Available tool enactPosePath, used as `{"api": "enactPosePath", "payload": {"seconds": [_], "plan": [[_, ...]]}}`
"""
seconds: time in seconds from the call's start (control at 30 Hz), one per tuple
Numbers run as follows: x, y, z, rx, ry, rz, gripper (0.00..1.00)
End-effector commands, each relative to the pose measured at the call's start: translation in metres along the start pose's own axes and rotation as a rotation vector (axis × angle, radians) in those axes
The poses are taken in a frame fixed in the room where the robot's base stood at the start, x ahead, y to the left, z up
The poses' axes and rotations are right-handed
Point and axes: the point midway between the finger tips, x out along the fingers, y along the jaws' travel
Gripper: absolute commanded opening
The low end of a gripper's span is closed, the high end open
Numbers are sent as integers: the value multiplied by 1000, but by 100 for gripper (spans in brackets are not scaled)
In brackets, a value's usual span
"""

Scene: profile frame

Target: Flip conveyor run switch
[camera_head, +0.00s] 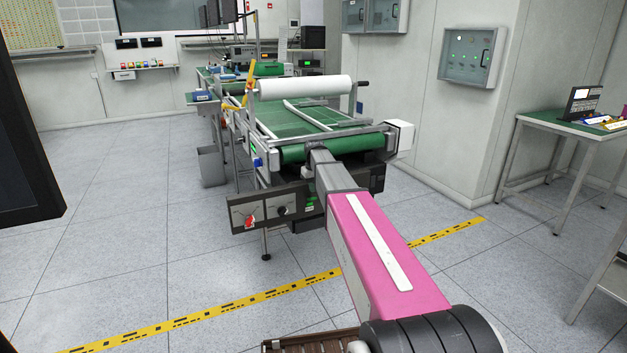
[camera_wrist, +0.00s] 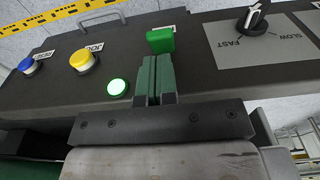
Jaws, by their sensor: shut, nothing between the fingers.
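The control panel (camera_head: 235,217) is a dark box on the front of the green-belted conveyor (camera_head: 287,153). In the wrist view the panel (camera_wrist: 140,27) fills the top. A green switch paddle (camera_wrist: 160,40) stands out from it, beside a lit green round lamp (camera_wrist: 118,87). My gripper (camera_wrist: 156,58) is shut and empty, its green fingers side by side with the tips just at the paddle's lower edge. I cannot tell if they touch it. In the head view my arm covers part of the panel and the fingertips are hidden.
Yellow (camera_wrist: 84,62) and blue (camera_wrist: 28,66) buttons sit left of the lamp, and a black speed knob (camera_wrist: 253,17) sits right of the paddle. A red switch (camera_head: 249,221) is at the panel's left end.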

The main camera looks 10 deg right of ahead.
Motion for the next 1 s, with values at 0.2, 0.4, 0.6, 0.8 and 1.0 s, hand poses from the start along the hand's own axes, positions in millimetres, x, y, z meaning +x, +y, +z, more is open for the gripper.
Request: {"api": "enactPosePath", "payload": {"seconds": [0.2,0.4,0.6,0.8,1.0], "plan": [[18,0,0,0,0,0,0],[20,0,0,0,0,0,0],[20,0,0,0,1,0,0],[21,0,4,0,26,0,0],[22,0,5,0,63,0,0]]}}
